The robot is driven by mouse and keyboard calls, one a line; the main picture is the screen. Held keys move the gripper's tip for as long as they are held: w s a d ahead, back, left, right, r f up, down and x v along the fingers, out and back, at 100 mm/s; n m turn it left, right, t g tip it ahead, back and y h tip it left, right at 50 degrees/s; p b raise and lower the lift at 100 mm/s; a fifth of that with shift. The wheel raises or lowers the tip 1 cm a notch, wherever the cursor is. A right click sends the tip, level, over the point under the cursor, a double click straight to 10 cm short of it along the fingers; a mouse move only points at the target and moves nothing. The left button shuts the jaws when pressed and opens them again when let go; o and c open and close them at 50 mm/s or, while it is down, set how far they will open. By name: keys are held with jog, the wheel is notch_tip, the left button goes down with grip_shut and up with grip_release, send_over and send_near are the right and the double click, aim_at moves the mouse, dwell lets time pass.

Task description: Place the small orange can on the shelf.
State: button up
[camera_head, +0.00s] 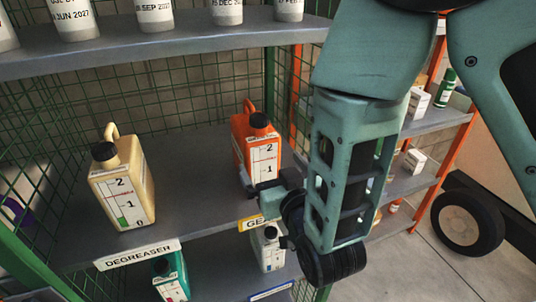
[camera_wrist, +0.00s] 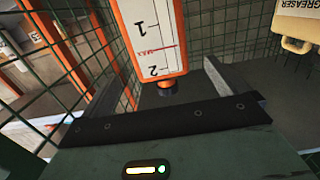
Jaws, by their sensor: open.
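The small orange can (camera_head: 256,148) stands upright on the middle shelf (camera_head: 190,160), above a yellow label (camera_head: 252,223) starting "GEA". It has a black cap and a white scale. In the wrist view the orange can (camera_wrist: 154,38) appears upside down, between the two finger lines. My gripper (camera_head: 264,187) is in front of the can's lower right side, its fingertips partly hidden by my wrist. In the wrist view my gripper (camera_wrist: 168,70) is open, with visible gaps between the fingers and the can. Whether a finger touches the can is unclear.
A cream can (camera_head: 122,190) stands left on the same shelf, above the "DEGREASER" label (camera_head: 138,255). Bare shelf lies between the cans. White bottles (camera_head: 155,12) line the upper shelf; a green can (camera_head: 170,278) and a white can (camera_head: 268,250) stand below. Green mesh encloses the rack.

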jog(key=shift+p+v, duration=1.05)
jog(key=shift+p, duration=0.3)
jog(key=shift+r, duration=0.15)
jog(key=s+a+n+g, duration=0.1)
jog(key=s+n+g, duration=0.1)
jog(key=s+g, duration=0.75)
jog(key=s+d+r+n+g+h, duration=0.2)
jog(key=s+d+r+g+h, duration=0.2)
jog(key=s+d+g, duration=0.3)
jog(key=s+d+r, duration=0.1)
jog(key=s+d, duration=0.1)
jog(key=shift+s+d+n, duration=0.3)
jog(key=shift+s, duration=0.05)
